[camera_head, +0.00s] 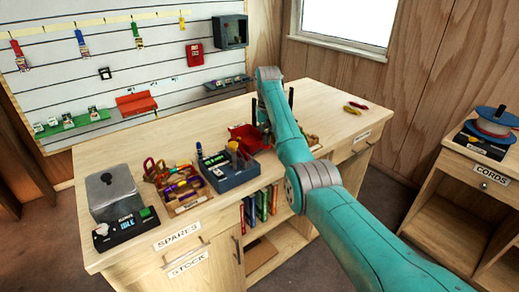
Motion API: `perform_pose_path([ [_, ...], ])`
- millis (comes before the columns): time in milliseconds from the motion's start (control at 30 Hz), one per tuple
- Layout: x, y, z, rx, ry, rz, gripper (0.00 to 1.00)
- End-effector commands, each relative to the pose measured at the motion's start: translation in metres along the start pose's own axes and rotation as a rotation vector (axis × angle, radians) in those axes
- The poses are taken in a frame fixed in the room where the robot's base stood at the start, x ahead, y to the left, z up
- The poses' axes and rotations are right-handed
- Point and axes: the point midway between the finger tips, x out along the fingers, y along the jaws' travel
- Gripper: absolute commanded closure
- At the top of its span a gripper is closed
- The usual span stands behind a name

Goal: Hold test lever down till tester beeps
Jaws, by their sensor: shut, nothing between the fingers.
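The likely tester is a black unit (127,228) at the left front of the bench, with a small lit display that seems to read "IDLE" and a green part at its right. A grey metal box (111,191) with a dark round spot on top stands right behind it. I cannot make out a test lever. My teal arm reaches from the lower right across the bench, well to the right of the tester.
An orange-brown tray of coloured gear (186,208), a dark grey bin (232,178) and a red bin (246,137) stand between tester and arm. Red and yellow pliers (356,107) lie at the back right. A cord spool (493,122) sits on the right cabinet.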

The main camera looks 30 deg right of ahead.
Motion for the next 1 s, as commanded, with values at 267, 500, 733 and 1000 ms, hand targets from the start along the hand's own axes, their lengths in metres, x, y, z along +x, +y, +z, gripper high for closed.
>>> perform_pose_path([
  [267, -0.026, 0.000, -0.001, 0.000, 0.003, 0.000, 1.00],
  [500, -0.046, 0.000, -0.001, 0.000, 0.003, 0.000, 1.00],
  [733, -0.055, 0.000, 0.000, 0.000, 0.001, 0.000, 1.00],
  [1000, -0.056, 0.000, 0.000, 0.000, 0.001, 0.000, 1.00],
])
